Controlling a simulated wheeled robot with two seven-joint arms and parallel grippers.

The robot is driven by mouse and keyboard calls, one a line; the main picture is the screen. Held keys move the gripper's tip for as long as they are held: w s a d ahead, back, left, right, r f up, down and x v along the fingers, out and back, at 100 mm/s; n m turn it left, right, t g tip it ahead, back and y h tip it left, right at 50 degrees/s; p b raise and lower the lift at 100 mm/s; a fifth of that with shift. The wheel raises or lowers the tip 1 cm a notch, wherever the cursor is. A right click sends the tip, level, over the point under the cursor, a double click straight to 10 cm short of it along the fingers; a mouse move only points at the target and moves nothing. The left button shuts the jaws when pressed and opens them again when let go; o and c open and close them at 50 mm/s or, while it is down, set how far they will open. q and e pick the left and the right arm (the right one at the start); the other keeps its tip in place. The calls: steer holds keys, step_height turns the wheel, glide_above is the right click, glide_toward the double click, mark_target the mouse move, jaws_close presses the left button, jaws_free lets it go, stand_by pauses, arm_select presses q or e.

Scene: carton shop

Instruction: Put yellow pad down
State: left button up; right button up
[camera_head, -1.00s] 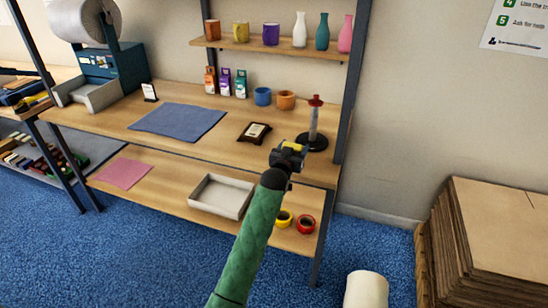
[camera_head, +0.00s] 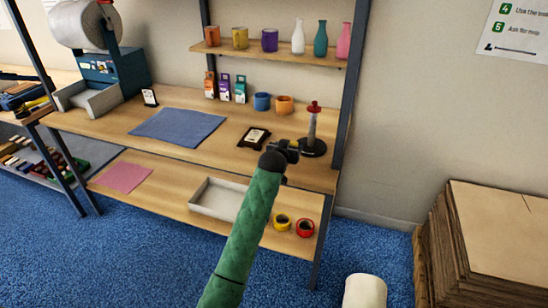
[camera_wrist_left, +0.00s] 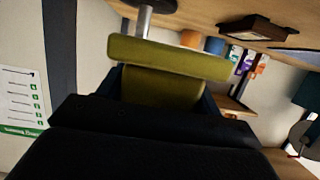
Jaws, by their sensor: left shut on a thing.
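My left gripper (camera_head: 288,150) is at the end of the green-sleeved arm, over the front right of the workbench in the head view. It is shut on the yellow pad (camera_wrist_left: 170,57), which looks olive-yellow in the left wrist view and spans the fingers. In the head view the pad is hidden behind the gripper. The gripper appears just in front of the stand with the red knob (camera_head: 313,132) and right of the small dark framed holder (camera_head: 254,137). I cannot tell whether the pad touches anything. My right gripper is not in view.
A blue mat (camera_head: 178,126) lies on the bench (camera_head: 110,110). Blue (camera_head: 262,102) and orange (camera_head: 285,105) cups stand behind. The lower shelf bears a white tray (camera_head: 215,215), a pink sheet (camera_head: 124,177), and yellow (camera_head: 282,222) and red (camera_head: 305,228) rolls. A rack post (camera_head: 351,90) stands right.

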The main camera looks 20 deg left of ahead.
arm_select(q)
steer(key=w+a+f+p, duration=0.1)
steer(key=w+a+f, duration=0.1)
steer(key=w+a+f+p, duration=0.1)
steer(key=w+a, duration=0.1)
steer(key=a, duration=0.1)
steer(key=w+a+f+p, duration=0.1)
steer(key=w+a+f, duration=0.1)
steer(key=shift+w+a+f, duration=0.1)
steer(key=shift+a+f, duration=0.05)
steer(key=shift+f, duration=0.2)
step_height(320, 180, down, 3)
steer(key=p, duration=0.2)
steer(key=shift+f+p, duration=0.1)
steer(key=shift+p, duration=0.3)
steer(key=shift+f, duration=0.15)
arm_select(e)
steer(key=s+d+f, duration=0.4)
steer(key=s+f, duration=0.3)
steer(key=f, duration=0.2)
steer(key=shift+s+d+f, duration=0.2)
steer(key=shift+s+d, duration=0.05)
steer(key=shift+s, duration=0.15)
arm_select(q)
steer(key=shift+f, duration=0.1)
steer(key=o, duration=0.9)
steer(key=shift+f, duration=0.1)
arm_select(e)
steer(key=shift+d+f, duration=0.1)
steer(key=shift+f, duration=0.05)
